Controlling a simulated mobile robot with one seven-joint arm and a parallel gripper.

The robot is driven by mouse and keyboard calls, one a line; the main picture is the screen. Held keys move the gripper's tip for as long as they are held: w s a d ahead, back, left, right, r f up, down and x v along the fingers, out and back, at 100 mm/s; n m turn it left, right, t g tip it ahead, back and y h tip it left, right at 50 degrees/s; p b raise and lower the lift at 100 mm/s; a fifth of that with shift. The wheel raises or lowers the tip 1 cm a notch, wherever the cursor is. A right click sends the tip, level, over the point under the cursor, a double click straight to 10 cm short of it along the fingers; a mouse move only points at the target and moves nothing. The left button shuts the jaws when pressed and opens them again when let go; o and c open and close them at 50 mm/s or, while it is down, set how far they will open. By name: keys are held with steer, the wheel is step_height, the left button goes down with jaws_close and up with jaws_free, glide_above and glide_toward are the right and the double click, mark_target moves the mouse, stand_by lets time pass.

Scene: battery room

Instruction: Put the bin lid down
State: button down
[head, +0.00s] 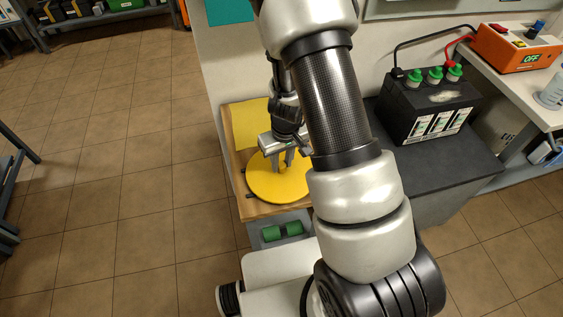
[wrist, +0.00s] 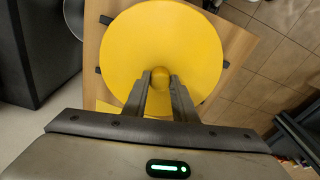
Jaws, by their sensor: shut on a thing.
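The bin lid (head: 268,186) is a round yellow disc with a small knob in its middle. My gripper (head: 284,163) is over the lid with its fingers pointing down. In the wrist view, the two fingers (wrist: 160,78) are shut on the lid's knob, and the lid (wrist: 160,35) fills the upper middle. The lid is over the wooden top (head: 235,165) of a stand, and dark tabs show around its edge. I cannot tell whether the lid rests there or hangs just above. Whatever is under the lid is hidden.
A yellow square (head: 249,121) lies on the wooden top behind the lid. Green cylinders (head: 271,233) sit in an opening below the top's front edge. A black battery (head: 428,108) with green caps stands to the right, near an orange device (head: 515,48). The tiled floor at left is clear.

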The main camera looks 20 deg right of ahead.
steer(key=shift+r, duration=0.1)
steer(key=c, duration=1.4)
jaws_free()
steer(key=shift+c, duration=0.2)
step_height(320, 180, up, 12)
steer(key=s+p, duration=0.1)
steer(key=p, duration=0.2)
step_height(320, 180, up, 15)
steer(key=t+y, duration=0.2)
glide_above(283, 175)
steer(key=s+a, duration=0.3)
steer(key=s, duration=0.1)
steer(key=s+d+r+m+t+h, duration=0.2)
steer(key=s+r, duration=0.9)
steer(key=s, duration=0.1)
steer(key=shift+s+d+r, duration=0.4)
